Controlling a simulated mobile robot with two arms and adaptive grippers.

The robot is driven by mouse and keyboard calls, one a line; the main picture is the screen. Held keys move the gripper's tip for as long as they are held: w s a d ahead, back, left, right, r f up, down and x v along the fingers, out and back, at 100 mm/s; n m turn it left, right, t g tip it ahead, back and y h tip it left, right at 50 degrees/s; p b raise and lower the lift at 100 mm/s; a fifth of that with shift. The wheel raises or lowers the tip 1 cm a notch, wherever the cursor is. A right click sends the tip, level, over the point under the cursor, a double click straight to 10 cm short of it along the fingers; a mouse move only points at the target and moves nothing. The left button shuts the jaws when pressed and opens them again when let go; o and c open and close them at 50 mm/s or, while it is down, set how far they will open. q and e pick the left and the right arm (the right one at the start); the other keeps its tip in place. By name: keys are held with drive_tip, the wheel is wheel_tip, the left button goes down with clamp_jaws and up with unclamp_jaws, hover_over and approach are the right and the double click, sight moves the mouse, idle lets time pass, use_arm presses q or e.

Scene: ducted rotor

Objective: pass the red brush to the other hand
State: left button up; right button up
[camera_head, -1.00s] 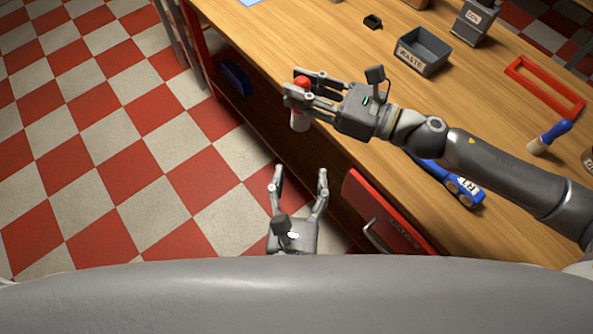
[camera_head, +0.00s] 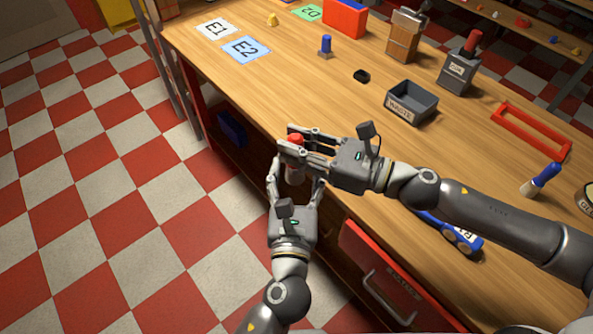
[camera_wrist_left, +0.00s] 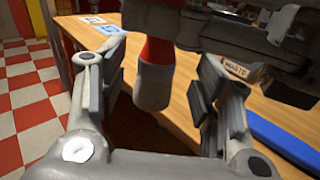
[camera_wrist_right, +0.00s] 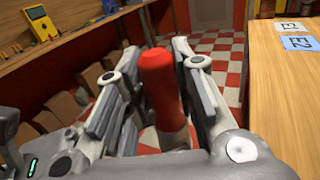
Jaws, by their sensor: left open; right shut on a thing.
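The red brush (camera_head: 295,140) is upright, with its red handle between the fingers of my right gripper (camera_head: 304,147), which is shut on it beyond the table's edge. The right wrist view shows the red handle (camera_wrist_right: 161,85) between the fingers. My left gripper (camera_head: 296,188) is below, open, with its fingers on either side of the brush's grey lower end. The left wrist view shows that grey end (camera_wrist_left: 153,87) between the open left fingers, apart from both pads.
The wooden table (camera_head: 300,95) carries a grey WASTE bin (camera_head: 411,103), a red frame (camera_head: 530,132), a blue-handled brush (camera_head: 541,180) and a blue tool (camera_head: 455,238) under my right arm. A red drawer (camera_head: 385,275) is below the table's edge.

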use_arm(q)
drive_tip(key=shift+w, duration=0.4)
drive_tip(key=shift+c, duration=0.4)
drive_tip(key=c, duration=1)
drive_tip(key=shift+c, duration=0.2)
use_arm(e)
drive_tip(key=o, duration=1.1)
